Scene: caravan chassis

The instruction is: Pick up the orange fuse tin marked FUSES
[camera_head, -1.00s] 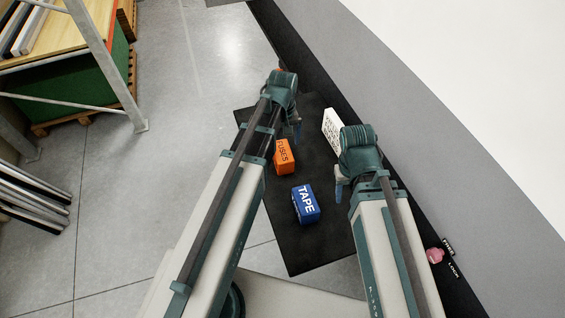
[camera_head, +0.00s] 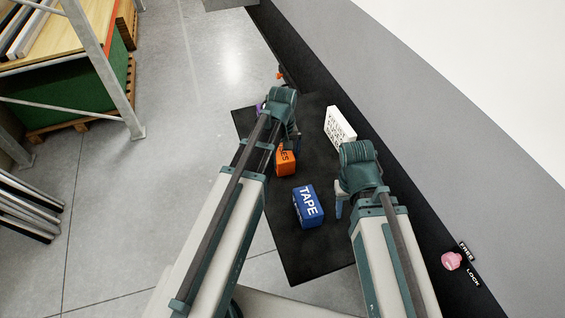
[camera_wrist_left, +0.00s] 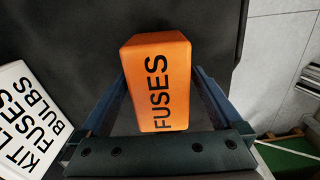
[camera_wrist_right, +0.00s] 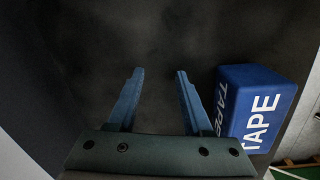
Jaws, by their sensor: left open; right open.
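The orange fuse tin (camera_head: 285,163) marked FUSES stands on the dark shelf, partly hidden by my left wrist in the head view. In the left wrist view the tin (camera_wrist_left: 157,84) sits between the two open fingers of my left gripper (camera_wrist_left: 160,90), with its lettering facing the camera. I cannot tell whether the fingers touch it. In the head view my left gripper (camera_head: 294,138) is at the tin's far side. My right gripper (camera_wrist_right: 155,78) is open and empty over bare shelf; it also shows in the head view (camera_head: 339,208).
A blue TAPE box (camera_head: 308,206) stands nearer me on the dark shelf (camera_head: 300,262), right of my right fingers in that wrist view. A white lettered box (camera_head: 340,128) stands by the wall. A purple thing (camera_head: 260,107) shows behind my left wrist. A pink knob (camera_head: 451,261) is at right.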

